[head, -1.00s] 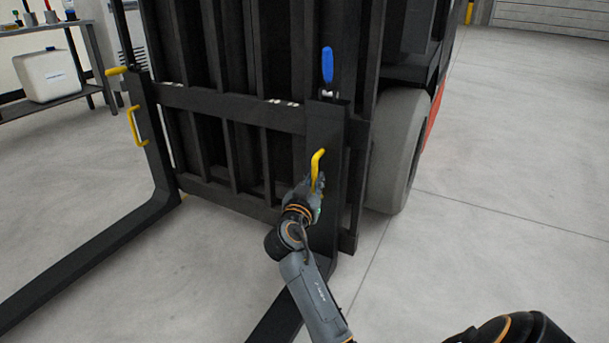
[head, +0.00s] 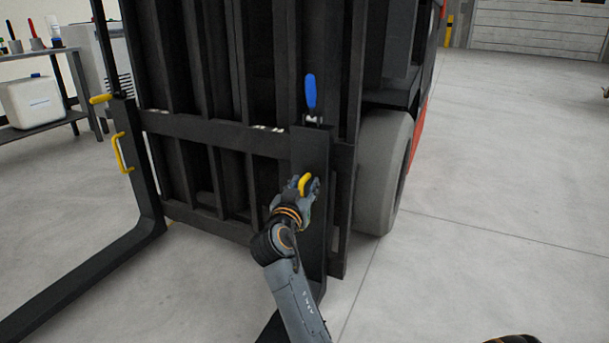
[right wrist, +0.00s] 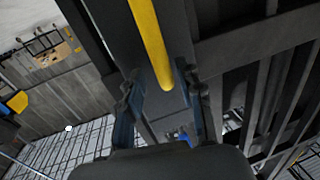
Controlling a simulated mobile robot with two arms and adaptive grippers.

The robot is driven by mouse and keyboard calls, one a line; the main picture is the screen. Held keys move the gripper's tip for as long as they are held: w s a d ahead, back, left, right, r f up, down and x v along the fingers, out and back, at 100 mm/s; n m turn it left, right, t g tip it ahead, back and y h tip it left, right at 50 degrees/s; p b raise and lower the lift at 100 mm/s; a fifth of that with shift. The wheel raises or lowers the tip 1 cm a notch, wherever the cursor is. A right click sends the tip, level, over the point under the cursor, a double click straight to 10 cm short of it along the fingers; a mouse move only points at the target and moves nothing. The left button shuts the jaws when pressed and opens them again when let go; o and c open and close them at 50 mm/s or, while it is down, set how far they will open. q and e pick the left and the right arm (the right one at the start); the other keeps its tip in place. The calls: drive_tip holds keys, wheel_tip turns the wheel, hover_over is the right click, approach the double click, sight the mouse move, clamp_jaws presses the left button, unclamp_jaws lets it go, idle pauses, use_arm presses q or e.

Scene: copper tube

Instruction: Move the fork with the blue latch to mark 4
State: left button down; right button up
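The fork with the blue latch (head: 310,92) stands on the right side of the carriage (head: 215,134). Its dark upright shank (head: 313,150) carries a yellow handle (head: 304,183). My right gripper (head: 308,188) is at this handle and hides part of it in the head view. In the right wrist view, the yellow handle (right wrist: 150,40) runs between the two fingers (right wrist: 162,100), which are apart with gaps beside the bar. White marks (head: 268,127) show on the carriage's top bar, too small to read.
A second fork (head: 150,180) with a yellow latch (head: 101,99) and yellow handle (head: 122,153) stands at the left. A tire (head: 380,170) is right of the carriage. A shelf with a white canister (head: 35,101) is far left. The floor at right is clear.

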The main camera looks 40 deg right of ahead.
sight(309, 162)
drive_tip(key=shift+r, duration=2.2)
